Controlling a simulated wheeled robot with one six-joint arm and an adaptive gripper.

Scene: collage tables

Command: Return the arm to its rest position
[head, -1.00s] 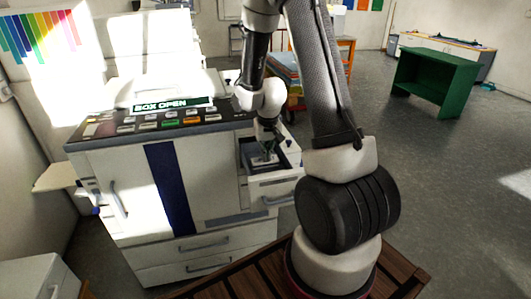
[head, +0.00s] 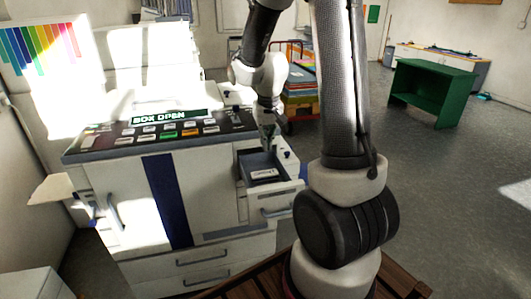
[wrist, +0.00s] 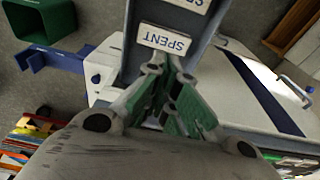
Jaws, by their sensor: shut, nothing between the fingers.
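My gripper (head: 268,132) is above the open drawer box on the right side of the white copier-like machine. In the wrist view my gripper (wrist: 172,92) shows its green-padded fingers close together, shut and empty. The open box (head: 282,182) has a dark interior with a small white label inside. The wrist view shows the box wall (wrist: 128,45) and a white label reading SPENT (wrist: 165,39), with a second such label partly cut off above it. My gripper appears apart from the box.
The white machine (head: 120,185) has a control panel (head: 180,132) with a BOX OPEN display. A green shelf unit (head: 427,92) stands at the back right. A cart with colourful stacks (head: 300,88) is behind my arm. The grey floor (head: 455,190) on the right is clear.

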